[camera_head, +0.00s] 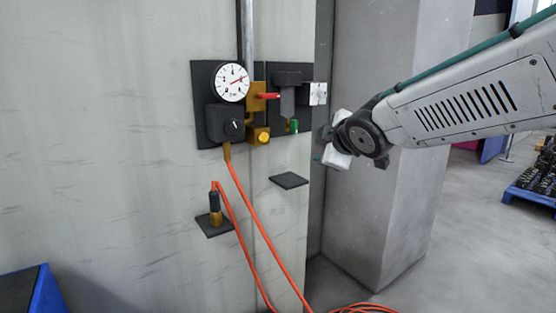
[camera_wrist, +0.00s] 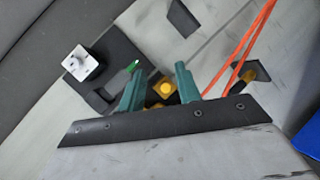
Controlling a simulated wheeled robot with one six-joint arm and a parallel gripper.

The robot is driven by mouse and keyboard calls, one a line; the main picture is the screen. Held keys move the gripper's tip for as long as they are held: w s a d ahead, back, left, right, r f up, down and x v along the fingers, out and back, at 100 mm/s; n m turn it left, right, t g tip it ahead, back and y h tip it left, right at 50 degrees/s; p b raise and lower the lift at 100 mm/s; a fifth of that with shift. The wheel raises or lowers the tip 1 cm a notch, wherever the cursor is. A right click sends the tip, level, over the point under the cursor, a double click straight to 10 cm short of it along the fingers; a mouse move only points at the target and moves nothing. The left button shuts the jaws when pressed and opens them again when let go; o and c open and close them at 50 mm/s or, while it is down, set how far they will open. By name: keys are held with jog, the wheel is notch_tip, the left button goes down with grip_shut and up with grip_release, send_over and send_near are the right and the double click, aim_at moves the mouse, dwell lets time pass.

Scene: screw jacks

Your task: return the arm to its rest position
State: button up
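My arm reaches in from the right of the head view, with its wrist in front of the grey pillar's edge, right of the wall panel. My gripper (camera_wrist: 160,72) shows in the wrist view as two green fingers standing apart. Nothing is seen held between them. A brass fitting (camera_wrist: 164,88) shows in the gap, and it appears to lie beyond the fingers on the panel. In the head view the fingers are mostly hidden behind the wrist; only a bit of green shows.
The dark panel (camera_head: 205,85) carries a gauge (camera_head: 231,82), a red-handled brass valve (camera_head: 268,96) and a green-tipped part (camera_head: 294,126). Below are a small bare shelf (camera_head: 289,180) and a shelf with a hose connector (camera_head: 214,203). An orange hose (camera_head: 258,238) hangs down. A grey pillar (camera_head: 385,215) stands right.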

jog(key=s+d+f+m+g+h, duration=0.3)
jog(key=s+d+f+m, duration=0.2)
jog(key=s+d+f, duration=0.15)
jog(key=s+d+f+m+g, duration=0.2)
jog(key=s+d+m, duration=0.1)
jog(key=s, duration=0.7)
jog(key=s+d+f+m+g, duration=0.2)
jog(key=s+d+m+g, duration=0.1)
jog(key=s, duration=0.6)
jog(key=s+d+f+m+g, duration=0.3)
jog(key=s+m, duration=0.2)
jog(key=s, duration=0.5)
jog(key=shift+s+d, duration=0.15)
jog(key=shift+s, duration=0.2)
